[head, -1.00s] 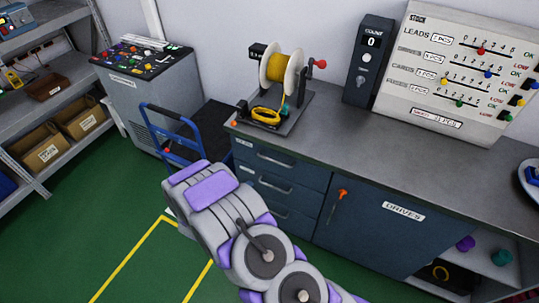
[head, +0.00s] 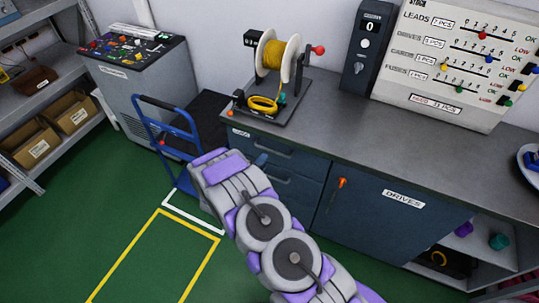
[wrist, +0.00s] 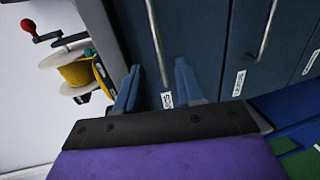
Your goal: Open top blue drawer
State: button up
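The top blue drawer (head: 300,157) is in the cabinet under the grey worktop, and its front looks flush. Its bar handle (head: 273,148) is partly visible in the head view. In the wrist view, this handle (wrist: 156,42) runs lengthwise between the fingers in the picture, with a white label (wrist: 167,100) near its lower end. My gripper (wrist: 157,66) is open, with its two blue fingers apart on either side of the handle line. Whether the fingers reach around the bar or stop short of it is unclear. In the head view my arm hides most of the gripper.
A second drawer handle (wrist: 268,30) lies to the right in the wrist view. A yellow wire spool (head: 277,56) stands on the worktop (head: 350,120) above the drawers. A blue hand cart (head: 165,125) stands left of the cabinet. The DRIVES door (head: 375,210) is to the right.

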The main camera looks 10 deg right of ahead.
jog(key=b+x, duration=0.1)
jog(key=x, duration=0.6)
jog(key=shift+d, duration=0.25)
jog(key=shift+a, duration=0.15)
jog(key=shift+c, duration=0.9)
grip_shut()
